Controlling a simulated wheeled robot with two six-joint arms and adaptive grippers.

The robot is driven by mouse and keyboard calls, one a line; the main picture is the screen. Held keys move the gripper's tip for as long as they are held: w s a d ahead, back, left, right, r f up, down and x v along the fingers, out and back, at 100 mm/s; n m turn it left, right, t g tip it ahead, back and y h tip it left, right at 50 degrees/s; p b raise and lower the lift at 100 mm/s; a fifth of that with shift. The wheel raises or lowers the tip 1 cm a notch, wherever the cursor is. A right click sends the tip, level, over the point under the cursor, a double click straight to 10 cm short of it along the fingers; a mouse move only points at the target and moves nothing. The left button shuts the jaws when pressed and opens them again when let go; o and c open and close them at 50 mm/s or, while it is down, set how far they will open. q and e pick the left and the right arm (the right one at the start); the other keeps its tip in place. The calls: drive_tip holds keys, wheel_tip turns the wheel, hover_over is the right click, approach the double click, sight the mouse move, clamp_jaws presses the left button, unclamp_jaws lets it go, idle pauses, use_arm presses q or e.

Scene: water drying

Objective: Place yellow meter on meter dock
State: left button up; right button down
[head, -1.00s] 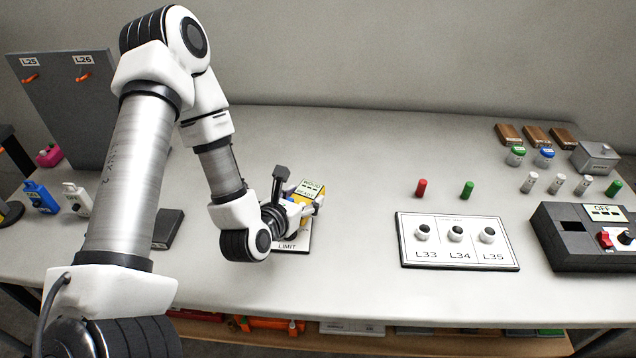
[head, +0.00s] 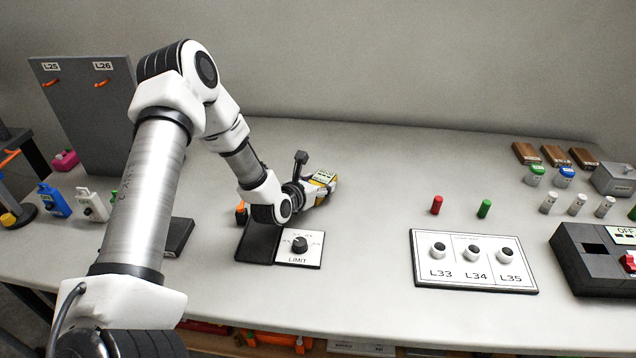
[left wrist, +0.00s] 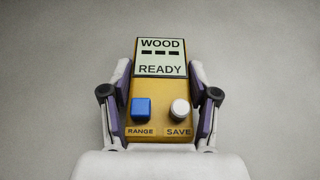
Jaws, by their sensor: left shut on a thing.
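The yellow meter (head: 324,177) is held above the table by my left gripper (head: 318,189), just behind the LIMIT panel in the head view. In the left wrist view the meter (left wrist: 160,90) stands between the two fingers, its pale screen reading WOOD and READY. A blue RANGE button (left wrist: 141,107) and a white SAVE button (left wrist: 180,109) show on its face. A black flat pad (head: 257,243) lies left of the LIMIT dial panel (head: 299,248), and another dark flat block (head: 178,237) lies further left. I cannot tell which is the meter dock. My right gripper is not in view.
A white panel with knobs L33, L34 and L35 (head: 474,260) lies to the right, with a red peg (head: 437,205) and a green peg (head: 484,208) behind it. A black box (head: 600,262) sits far right. The table's middle back is clear.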

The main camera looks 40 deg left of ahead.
use_arm(q)
drive_tip(key=shift+f+b, duration=0.15)
drive_tip(key=shift+b, duration=0.2)
drive_tip(key=o, duration=1.5)
